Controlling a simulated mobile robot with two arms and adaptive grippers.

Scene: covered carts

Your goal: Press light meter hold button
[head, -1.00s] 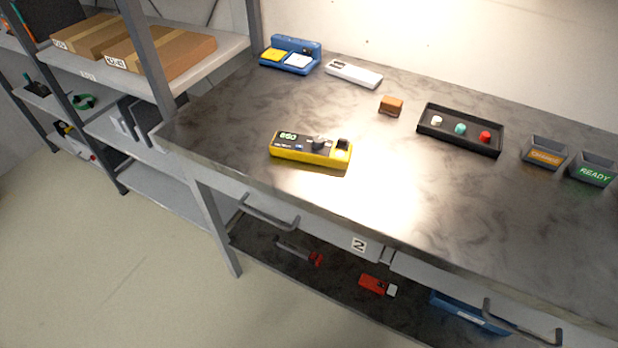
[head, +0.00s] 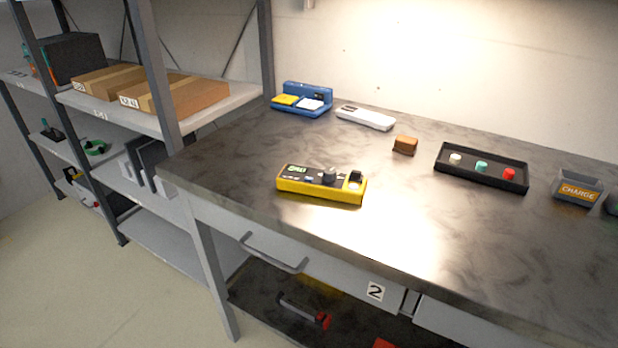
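A yellow meter (head: 321,186) with a dark top lies near the front edge of the workbench. It has a green-lit display (head: 297,172), a dark knob (head: 330,177) and a raised dark block at its right end. The writing on the display is too small to read surely, and I cannot tell which part is a hold button. A white handheld device (head: 365,118) with a small dark window lies farther back on the bench; I cannot tell whether it is a light meter. Neither of my grippers is in view.
The workbench (head: 420,225) also holds a blue case (head: 301,99), a brown block (head: 405,145), a black tray (head: 482,168) with three coloured knobs, and a CHARGE bin (head: 578,188). A drawer handle (head: 272,254) juts out in front. Shelves with cardboard boxes (head: 150,91) stand at left.

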